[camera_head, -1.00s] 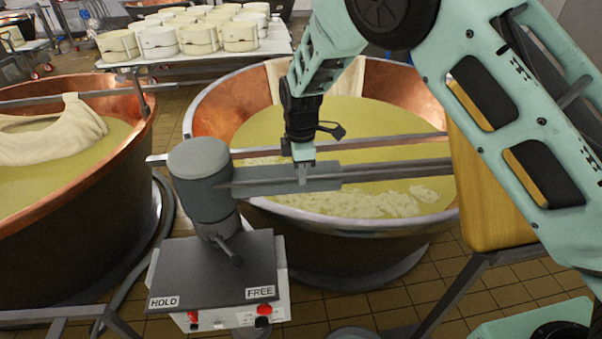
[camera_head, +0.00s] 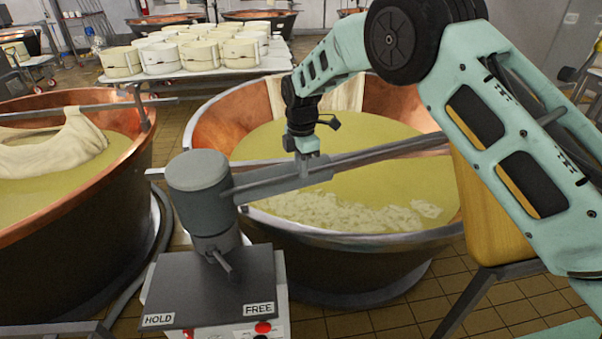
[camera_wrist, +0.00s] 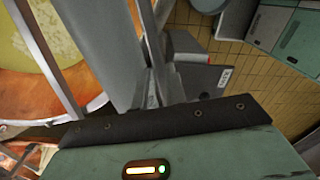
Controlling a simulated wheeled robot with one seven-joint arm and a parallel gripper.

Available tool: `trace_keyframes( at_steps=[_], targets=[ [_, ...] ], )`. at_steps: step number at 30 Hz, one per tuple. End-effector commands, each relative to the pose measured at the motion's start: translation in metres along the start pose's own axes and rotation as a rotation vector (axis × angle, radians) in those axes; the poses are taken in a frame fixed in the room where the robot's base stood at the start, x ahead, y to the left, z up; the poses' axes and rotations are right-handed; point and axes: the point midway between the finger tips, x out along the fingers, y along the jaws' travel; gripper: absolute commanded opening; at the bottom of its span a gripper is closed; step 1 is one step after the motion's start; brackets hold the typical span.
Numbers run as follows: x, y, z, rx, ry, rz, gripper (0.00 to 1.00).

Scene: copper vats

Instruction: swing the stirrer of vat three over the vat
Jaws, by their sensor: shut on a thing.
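The stirrer has an upright grey cylinder head (camera_head: 198,188) on a dark stand, with a long grey arm (camera_head: 395,148) reaching right across the copper vat (camera_head: 222,122). A flat grey plate (camera_head: 262,186) lies along the arm near the head. My gripper (camera_head: 303,172) is shut on the stirrer at this plate, above the vat's near side. In the wrist view, a grey bar (camera_wrist: 92,42) runs up from the jaws, whose tips are partly hidden. The stand's lever (camera_head: 224,264) points down toward the FREE label (camera_head: 259,308). No vat number shows.
A HOLD label (camera_head: 158,320) is at the stand's left. Another copper vat (camera_head: 70,225) with cloth stands left. A table of white cheese moulds (camera_head: 200,55) stands behind. A wooden block (camera_head: 480,205) stands right.

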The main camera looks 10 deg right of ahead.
Motion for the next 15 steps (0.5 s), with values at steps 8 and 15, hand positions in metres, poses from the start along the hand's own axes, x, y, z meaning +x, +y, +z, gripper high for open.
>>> trace_keyframes(
  at_steps=[8,15],
  targets=[
    [-0.004,0.031,0.014,-0.083,-0.010,0.025,0.00],
    [-0.003,0.051,0.015,-0.171,-0.009,0.012,0.00]
  ],
)
